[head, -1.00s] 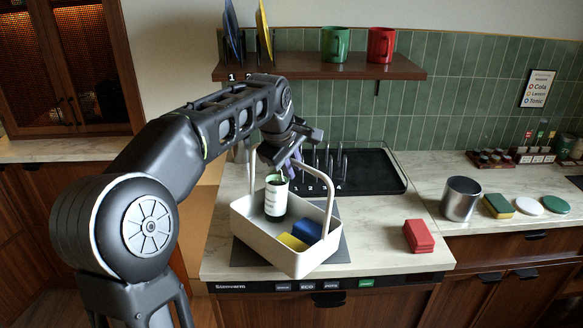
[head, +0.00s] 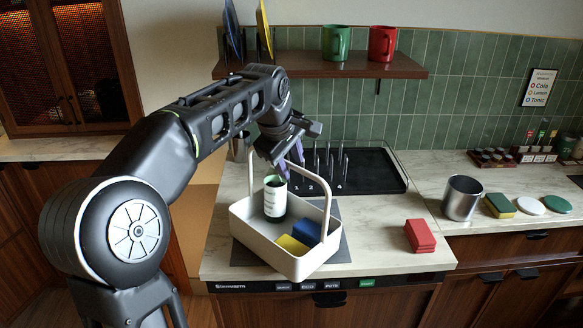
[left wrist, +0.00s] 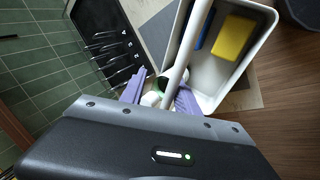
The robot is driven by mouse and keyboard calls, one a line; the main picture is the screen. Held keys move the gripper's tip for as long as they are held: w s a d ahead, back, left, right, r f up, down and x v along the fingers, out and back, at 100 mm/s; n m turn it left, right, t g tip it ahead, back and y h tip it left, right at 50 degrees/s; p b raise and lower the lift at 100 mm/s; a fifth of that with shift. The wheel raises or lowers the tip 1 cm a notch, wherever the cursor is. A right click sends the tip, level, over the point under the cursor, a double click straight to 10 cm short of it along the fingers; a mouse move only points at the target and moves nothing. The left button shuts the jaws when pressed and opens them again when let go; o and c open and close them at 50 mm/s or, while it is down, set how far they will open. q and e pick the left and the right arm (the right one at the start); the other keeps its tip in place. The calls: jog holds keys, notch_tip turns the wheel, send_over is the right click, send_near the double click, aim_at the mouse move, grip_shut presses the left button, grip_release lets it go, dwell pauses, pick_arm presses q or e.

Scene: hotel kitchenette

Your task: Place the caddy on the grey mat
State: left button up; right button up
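The white caddy (head: 262,238) sits turned at an angle over the grey mat (head: 335,252), and its near corner covers part of the mat's front edge. Inside are a dark bottle with a white label (head: 275,199), a blue block (head: 307,232) and a yellow block (head: 290,243). The caddy's arched handle (head: 328,205) stands upright. My left gripper (head: 287,158) is at the top of the handle. In the left wrist view its purple fingers (left wrist: 158,95) are spread apart, with the handle (left wrist: 180,65) showing between them. My right gripper is out of view.
A black rack tray (head: 375,172) with upright prongs lies behind the caddy. Red blocks (head: 420,236), a metal cup (head: 461,198) and sponges (head: 499,206) are to the right. A shelf with mugs (head: 335,42) hangs above. The counter between the caddy and red blocks is clear.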

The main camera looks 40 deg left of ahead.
pick_arm(q)
jog(key=v, duration=1)
jog(key=shift+f, duration=0.15)
